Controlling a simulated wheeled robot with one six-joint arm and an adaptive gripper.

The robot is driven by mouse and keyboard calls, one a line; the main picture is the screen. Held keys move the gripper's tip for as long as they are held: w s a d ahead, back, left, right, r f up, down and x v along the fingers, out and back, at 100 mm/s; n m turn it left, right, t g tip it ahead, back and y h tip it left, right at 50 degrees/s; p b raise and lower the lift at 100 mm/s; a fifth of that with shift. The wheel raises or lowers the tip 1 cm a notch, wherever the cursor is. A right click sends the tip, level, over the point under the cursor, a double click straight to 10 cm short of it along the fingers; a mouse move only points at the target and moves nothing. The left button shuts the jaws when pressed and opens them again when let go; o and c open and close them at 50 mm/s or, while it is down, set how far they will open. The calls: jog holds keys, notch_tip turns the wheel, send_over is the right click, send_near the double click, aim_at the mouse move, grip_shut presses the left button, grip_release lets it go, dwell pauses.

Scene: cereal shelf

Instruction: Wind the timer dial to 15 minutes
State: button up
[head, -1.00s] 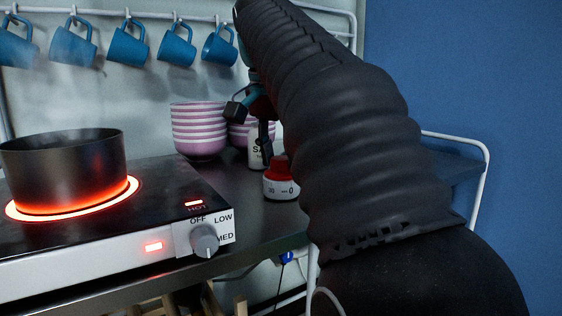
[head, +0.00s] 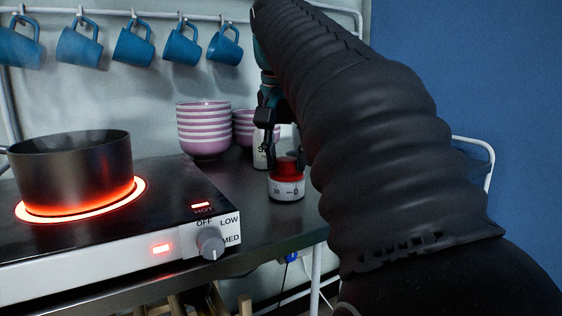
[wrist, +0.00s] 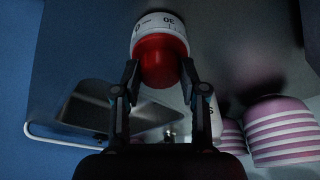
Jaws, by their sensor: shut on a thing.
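The timer (head: 286,188) has a white base with a number scale and a red dial (head: 288,166) on top. It stands upright on the dark counter to the right of the hot plate. In the wrist view the red dial (wrist: 159,62) lies between the two fingers, with the white scale ring (wrist: 160,24) beyond it. My gripper (wrist: 158,72) is shut on the red dial. In the head view my gripper (head: 275,140) comes down from above and is partly hidden by my arm. Numbers 30 and 0 face the head camera.
A hot plate (head: 100,262) with a glowing ring carries a steaming dark pot (head: 72,172) at left. Stacked pink-striped bowls (head: 204,130) and a white canister (head: 260,152) stand behind the timer. Blue mugs (head: 133,45) hang on a rail above.

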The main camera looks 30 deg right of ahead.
jog(key=shift+d+n+t+y+p, duration=0.1)
jog(key=shift+n+t+y+p, duration=0.35)
jog(key=shift+n, duration=1.25)
jog(key=shift+n+p, duration=0.35)
jog(key=shift+n, duration=0.05)
jog(key=shift+n+y+p, duration=0.25)
jog(key=shift+n+p, duration=0.15)
jog(key=shift+n, duration=0.9)
jog(key=shift+d+n, duration=0.1)
jog(key=shift+n, duration=0.2)
jog(key=shift+n+p, duration=0.4)
jog(key=shift+n, duration=0.1)
jog(key=shift+n+y, duration=0.4)
jog(key=shift+n, duration=0.5)
